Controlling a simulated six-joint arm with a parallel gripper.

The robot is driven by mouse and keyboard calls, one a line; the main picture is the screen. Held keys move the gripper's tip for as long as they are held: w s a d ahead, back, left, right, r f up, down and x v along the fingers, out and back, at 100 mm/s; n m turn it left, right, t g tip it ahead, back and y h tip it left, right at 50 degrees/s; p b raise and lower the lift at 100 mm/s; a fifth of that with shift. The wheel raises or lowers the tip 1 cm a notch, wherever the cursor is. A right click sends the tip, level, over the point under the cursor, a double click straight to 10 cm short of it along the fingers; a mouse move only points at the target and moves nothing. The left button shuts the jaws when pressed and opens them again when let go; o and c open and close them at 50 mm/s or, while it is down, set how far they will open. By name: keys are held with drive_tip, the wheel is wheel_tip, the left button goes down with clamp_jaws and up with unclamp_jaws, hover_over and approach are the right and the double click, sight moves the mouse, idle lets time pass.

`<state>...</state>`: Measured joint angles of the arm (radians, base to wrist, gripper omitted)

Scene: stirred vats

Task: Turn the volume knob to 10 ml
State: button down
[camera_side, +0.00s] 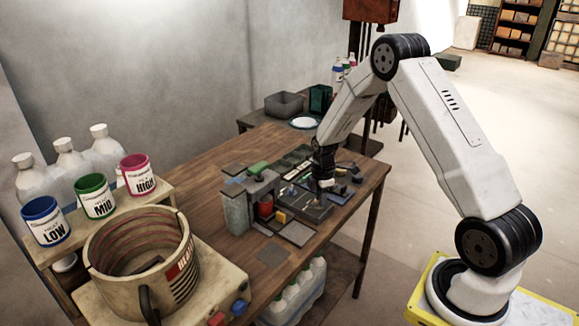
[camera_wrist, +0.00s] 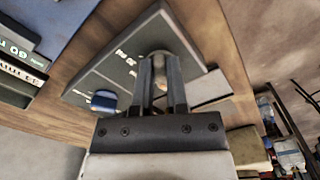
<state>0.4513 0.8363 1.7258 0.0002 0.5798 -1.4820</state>
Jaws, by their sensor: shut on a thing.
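In the wrist view my gripper (camera_wrist: 160,100) is shut on a small pale round knob (camera_wrist: 160,58) on a dark grey control panel (camera_wrist: 130,50). White printed marks, too blurred to read, lie on the panel left of the fingers. A blue knob (camera_wrist: 104,101) sits on the same panel, left of the fingers and apart from them. In the side view my gripper (camera_side: 325,182) points down onto the panel (camera_side: 308,208) on the wooden table. The fingers hide much of the held knob, and its setting cannot be read.
A heated vat (camera_side: 140,262) stands at the left front, below a shelf with blue (camera_side: 45,220), green (camera_side: 96,196) and pink (camera_side: 137,174) labelled cups. Small equipment, with a red item (camera_side: 265,206), crowds the table left of my gripper. The table's middle (camera_side: 200,195) is clear.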

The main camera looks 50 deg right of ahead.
idle(0.3)
drive_tip(key=c, duration=0.6)
unclamp_jaws()
drive_tip(key=shift+c, duration=0.2)
drive_tip(key=shift+r, duration=0.15)
drive_tip(key=shift+r, duration=3.75)
